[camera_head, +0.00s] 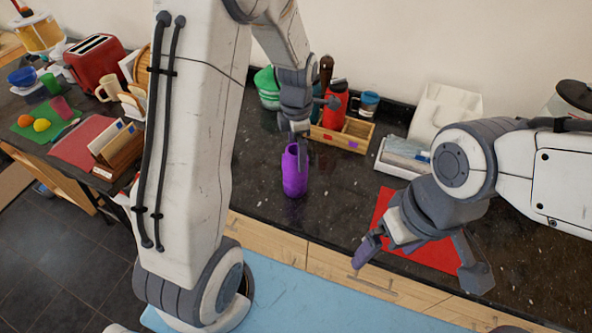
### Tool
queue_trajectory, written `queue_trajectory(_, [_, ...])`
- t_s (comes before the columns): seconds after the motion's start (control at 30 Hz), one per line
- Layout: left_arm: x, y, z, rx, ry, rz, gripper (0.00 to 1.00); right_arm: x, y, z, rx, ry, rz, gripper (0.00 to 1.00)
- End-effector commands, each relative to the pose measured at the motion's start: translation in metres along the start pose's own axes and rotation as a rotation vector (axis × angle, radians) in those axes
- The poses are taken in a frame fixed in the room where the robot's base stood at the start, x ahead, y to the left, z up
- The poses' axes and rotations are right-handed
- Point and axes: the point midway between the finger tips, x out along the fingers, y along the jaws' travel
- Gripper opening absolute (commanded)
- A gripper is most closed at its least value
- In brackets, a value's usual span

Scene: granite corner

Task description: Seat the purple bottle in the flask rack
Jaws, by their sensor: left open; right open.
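The purple bottle (294,180) stands upright on the dark granite counter, in front of the wooden flask rack (351,143). The rack holds a red bottle (335,108) and a dark brown bottle (326,70), and has coloured marks on its front. My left gripper (314,132) is open at the bottle's top, with one finger in front of its upper right side. I cannot tell whether it touches the bottle. The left gripper hides part of the rack's left end. My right gripper (420,264) is open and empty above the counter's front edge, near the red mat.
A red mat (384,206) lies right of the bottle. A blue-banded jar (368,102) stands behind the rack. A light tray (400,160) lies to its right, and a green container (267,84) to its left. A side counter at left holds a red toaster (96,60).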

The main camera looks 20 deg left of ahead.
Motion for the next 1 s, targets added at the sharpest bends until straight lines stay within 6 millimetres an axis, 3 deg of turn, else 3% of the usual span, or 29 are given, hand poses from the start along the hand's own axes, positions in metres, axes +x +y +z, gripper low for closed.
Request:
queue_trajectory(0.4, [0.046, 0.002, -0.003, 0.003, 0.002, -0.003, 1.0, -0.023, -0.002, -0.001, -0.004, 0.0, 0.0, 1.0])
queue_trajectory(0.73, [0.054, 0.002, -0.001, 0.005, 0.0, 0.001, 1.0, -0.024, -0.002, -0.001, -0.004, 0.0, 0.0, 1.0])
queue_trajectory(0.93, [0.053, 0.002, -0.001, 0.005, -0.001, 0.001, 0.23, -0.024, -0.002, -0.001, -0.004, 0.0, 0.0, 1.0])
queue_trajectory(0.97, [0.053, 0.002, -0.001, 0.005, 0.0, 0.001, 0.15, -0.024, -0.002, -0.001, -0.004, 0.0, 0.0, 1.0])
queue_trajectory(1.0, [0.053, 0.002, -0.001, 0.005, -0.001, 0.001, 0.15, -0.024, -0.002, -0.001, -0.004, 0.0, 0.0, 1.0])
